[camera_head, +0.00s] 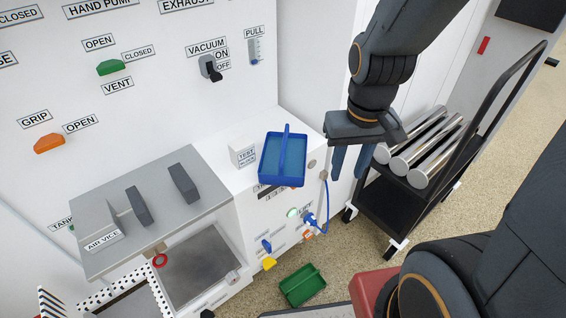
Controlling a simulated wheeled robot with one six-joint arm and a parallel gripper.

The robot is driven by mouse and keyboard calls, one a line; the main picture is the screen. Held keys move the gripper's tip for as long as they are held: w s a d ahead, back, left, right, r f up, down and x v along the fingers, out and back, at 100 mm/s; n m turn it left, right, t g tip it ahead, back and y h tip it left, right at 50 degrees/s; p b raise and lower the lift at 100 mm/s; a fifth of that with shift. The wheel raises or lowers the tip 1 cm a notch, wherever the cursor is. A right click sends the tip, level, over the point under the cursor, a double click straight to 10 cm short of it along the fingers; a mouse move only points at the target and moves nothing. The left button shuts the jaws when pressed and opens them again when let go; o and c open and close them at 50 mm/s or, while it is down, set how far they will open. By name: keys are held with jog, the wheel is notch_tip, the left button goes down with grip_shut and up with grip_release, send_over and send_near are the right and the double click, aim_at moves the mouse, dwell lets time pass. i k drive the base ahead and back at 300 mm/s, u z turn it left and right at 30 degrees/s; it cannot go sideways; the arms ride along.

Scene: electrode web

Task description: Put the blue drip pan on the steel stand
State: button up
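The blue drip pan (271,173) is an open rectangular tray with a raised blue handle along its middle. It sits on the white cabinet top, right of the white test block. A low, flat steel surface (200,270), which looks like the steel stand, is at the lower left below the air vice. My gripper (349,176) points down to the right of the pan, in front of the cart. Its two blue fingers are apart with nothing seen between them, and they do not touch the pan.
The test block (243,153) stands close left of the pan. The grey air vice (165,222) has upright jaws beside the low steel surface. A green pan (303,287) lies on the floor. A black cart (390,213) with several steel cylinders stands at right. A blue hose hangs at the cabinet front.

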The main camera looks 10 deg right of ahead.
aim_at(203, 275)
jog(key=u, duration=0.45)
jog(key=k, duration=1.15)
jog(key=z, duration=0.3)
jog(key=i, duration=0.75)
jog(key=z, duration=0.2)
